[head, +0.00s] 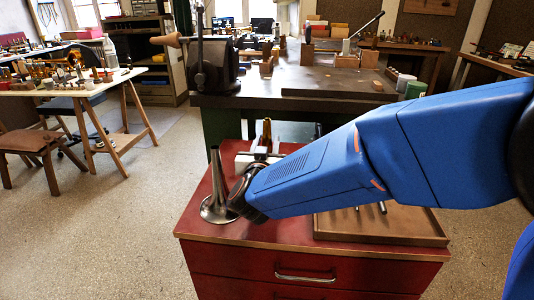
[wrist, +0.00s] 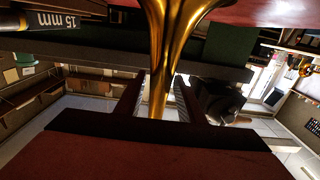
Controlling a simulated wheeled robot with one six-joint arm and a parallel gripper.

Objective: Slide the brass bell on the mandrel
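The brass bell (wrist: 162,60) shows in the wrist view between my two fingers, its narrow stem towards my palm and its flare at the top edge. In the head view only a slim brass part (head: 267,130) shows above my arm; the rest is hidden. My gripper (wrist: 160,82) is around the stem, with a visible gap on the left side, so it looks open; contact on the right is unclear. The steel mandrel (head: 217,194) stands upright on the red cabinet, flared foot down, left of my wrist.
The red cabinet (head: 215,236) carries a brown tray (head: 390,233) at right, partly under my arm. Behind is a workbench (head: 262,98) with a dark vise (head: 212,68). A dark cylinder marked 15 mm (wrist: 35,22) shows in the wrist view. Open floor lies left.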

